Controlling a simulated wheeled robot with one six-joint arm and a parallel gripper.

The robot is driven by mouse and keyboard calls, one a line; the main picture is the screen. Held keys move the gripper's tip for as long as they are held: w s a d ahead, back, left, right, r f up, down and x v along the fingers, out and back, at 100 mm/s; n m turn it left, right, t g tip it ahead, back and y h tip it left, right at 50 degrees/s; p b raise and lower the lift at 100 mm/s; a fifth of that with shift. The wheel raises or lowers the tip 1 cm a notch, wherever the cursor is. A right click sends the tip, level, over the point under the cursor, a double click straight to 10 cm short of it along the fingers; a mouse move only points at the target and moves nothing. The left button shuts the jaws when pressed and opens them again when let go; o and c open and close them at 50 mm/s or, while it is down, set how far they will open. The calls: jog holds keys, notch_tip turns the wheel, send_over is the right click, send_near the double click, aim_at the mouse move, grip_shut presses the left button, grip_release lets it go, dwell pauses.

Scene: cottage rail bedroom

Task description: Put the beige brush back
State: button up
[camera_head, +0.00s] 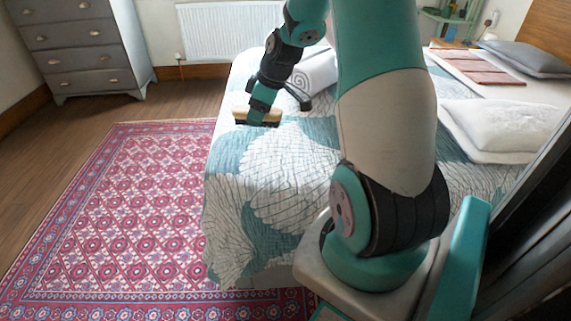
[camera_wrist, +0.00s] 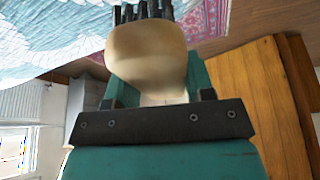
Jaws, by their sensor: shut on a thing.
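The beige brush (camera_head: 241,114) has a light wooden back and dark bristles pointing down. In the head view it is at my gripper (camera_head: 258,117), over the left far part of the bed (camera_head: 290,185). In the wrist view the beige brush (camera_wrist: 146,55) fills the upper middle, with dark bristles along its top edge. My gripper is shut on it; the fingertips are mostly hidden in the wrist view. I cannot tell whether the bristles touch the bedspread.
A rolled white towel (camera_head: 316,68) lies on the bed right of my gripper. White and grey pillows (camera_head: 508,122) and reddish flat items (camera_head: 478,68) are at the right. A grey dresser (camera_head: 78,45), a radiator (camera_head: 225,32) and a patterned red rug (camera_head: 130,205) lie around the bed.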

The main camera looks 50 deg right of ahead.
aim_at(282, 165)
jog(key=s+d+r+n, duration=0.1)
jog(key=s+d+r, duration=0.1)
jog(key=s+d+r+n, duration=0.1)
jog(key=s+d+r, duration=0.1)
jog(key=s, duration=0.1)
jog(key=shift+s+d+r+y, duration=0.1)
jog(key=shift+d+r+y, duration=0.3)
jog(key=shift+s+f+n+g, duration=0.2)
jog(key=shift+f+n+g, duration=0.05)
jog(key=shift+n+g, duration=0.05)
notch_tip(282, 165, down, 19)
jog(key=shift+f+b, duration=0.1)
jog(key=shift+b, duration=1.05)
jog(key=o, duration=0.9)
